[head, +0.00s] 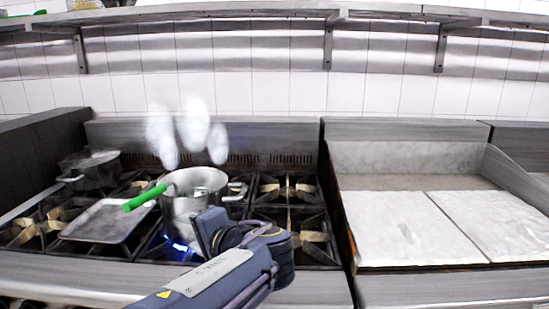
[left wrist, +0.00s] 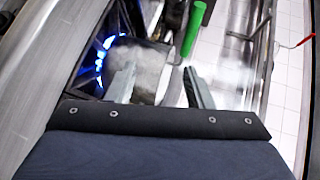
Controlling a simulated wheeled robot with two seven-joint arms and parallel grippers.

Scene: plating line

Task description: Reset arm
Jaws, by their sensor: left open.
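My left arm reaches in from the bottom of the head view, and its left gripper (head: 207,230) is at the front of a steel pot (head: 185,206). In the left wrist view the two fingers of the left gripper (left wrist: 160,88) are spread apart with nothing clearly held between them. The pot's grey side (left wrist: 148,66) shows beyond and between the fingers; I cannot tell whether they touch it. A green handle (head: 145,197) slants out over the pot's left rim. It also shows in the left wrist view (left wrist: 194,28). My right gripper is in neither view.
A blue flame (head: 180,247) burns under the pot, and white steam puffs hang above it. A flat tray (head: 106,221) and a lidded pot (head: 92,170) stand on the stove to the left. Foil-like sheets (head: 395,230) cover the right-hand counter. A shelf (head: 270,11) runs above.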

